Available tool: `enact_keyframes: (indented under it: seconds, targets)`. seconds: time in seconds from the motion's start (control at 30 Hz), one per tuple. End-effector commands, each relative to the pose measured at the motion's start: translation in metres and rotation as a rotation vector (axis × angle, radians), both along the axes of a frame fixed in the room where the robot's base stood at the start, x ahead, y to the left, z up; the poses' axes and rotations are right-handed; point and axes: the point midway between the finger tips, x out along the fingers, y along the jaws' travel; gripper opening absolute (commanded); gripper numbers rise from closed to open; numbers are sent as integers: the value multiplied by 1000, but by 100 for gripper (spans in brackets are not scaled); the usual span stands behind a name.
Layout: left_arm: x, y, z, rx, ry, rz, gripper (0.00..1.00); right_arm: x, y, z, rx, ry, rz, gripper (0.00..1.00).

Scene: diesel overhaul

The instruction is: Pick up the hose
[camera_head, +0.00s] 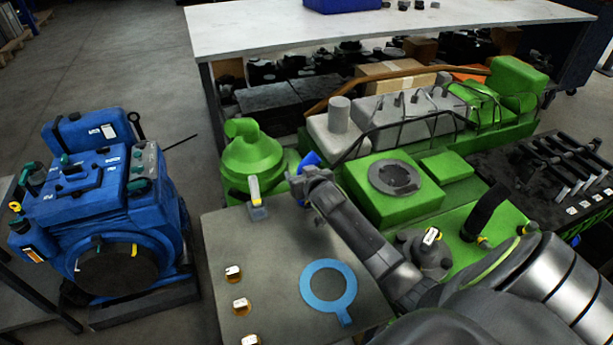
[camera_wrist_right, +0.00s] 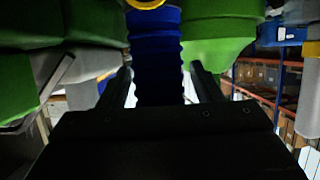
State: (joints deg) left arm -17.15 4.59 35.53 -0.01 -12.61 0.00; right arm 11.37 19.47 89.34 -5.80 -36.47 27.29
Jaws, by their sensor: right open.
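The blue ribbed hose (camera_wrist_right: 155,50) stands upright in the middle of the right wrist view, with a yellow ring (camera_wrist_right: 148,4) at its top. My right gripper (camera_wrist_right: 160,72) is open, with one finger on each side of the hose in that view. I cannot tell whether the fingers touch it. In the head view, only a small blue piece (camera_head: 308,159), likely the hose, shows behind my right wrist, beside the green funnel-shaped housing (camera_head: 250,152). My right arm hides the rest. My left gripper is not in view.
A green and grey engine (camera_head: 410,185) fills the middle right. A grey bench top (camera_head: 285,235) carries a light-blue ring gasket (camera_head: 304,285) and several small labelled parts. A blue engine (camera_head: 110,200) stands at the left. A white table (camera_head: 400,22) is behind.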

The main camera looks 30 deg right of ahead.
Motion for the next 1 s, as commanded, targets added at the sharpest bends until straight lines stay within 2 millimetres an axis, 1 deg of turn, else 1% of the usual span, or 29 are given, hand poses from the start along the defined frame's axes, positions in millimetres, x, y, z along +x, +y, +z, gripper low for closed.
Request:
enact_keyframes:
  seconds: [0.07,0.4,0.5,0.67,0.77,0.87,1.0]
  targets:
    - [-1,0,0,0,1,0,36,0,0,0,0,0,0,58]
    - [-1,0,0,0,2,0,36,0,0,0,0,0,0,13]
    - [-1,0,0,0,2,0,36,0,0,1,-1,-2,0,2]
    - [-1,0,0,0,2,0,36,0,0,1,-1,-2,0,2]
    - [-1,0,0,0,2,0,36,0,0,5,-2,-4,0,2]
    - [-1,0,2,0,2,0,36,1,0,18,-2,-6,1,2]
    - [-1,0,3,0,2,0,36,1,0,47,-4,-8,2,2]
